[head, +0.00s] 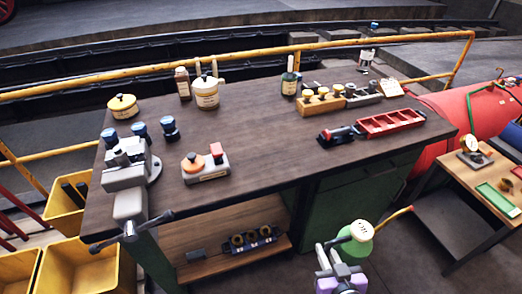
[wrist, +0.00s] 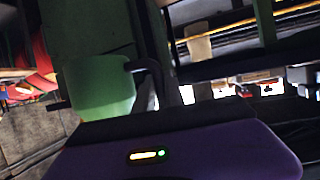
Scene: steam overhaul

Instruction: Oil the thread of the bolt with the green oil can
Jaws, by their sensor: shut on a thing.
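The green oil can (head: 353,248) has a pale round top and a thin spout with an orange tip that points up and right. It is in the lower right of the head view, in front of the bench. My gripper (head: 338,258) is shut on it and holds it in the air. In the wrist view the green can (wrist: 100,88) shows at the left, beyond the purple gripper body. A grey vise (head: 124,172) stands at the bench's left end. Small dark and grey parts show at its jaws, but I cannot tell whether one is the bolt.
Yellow bins (head: 75,265) stand at left. A side table (head: 488,185) and red boiler (head: 462,115) are at right.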

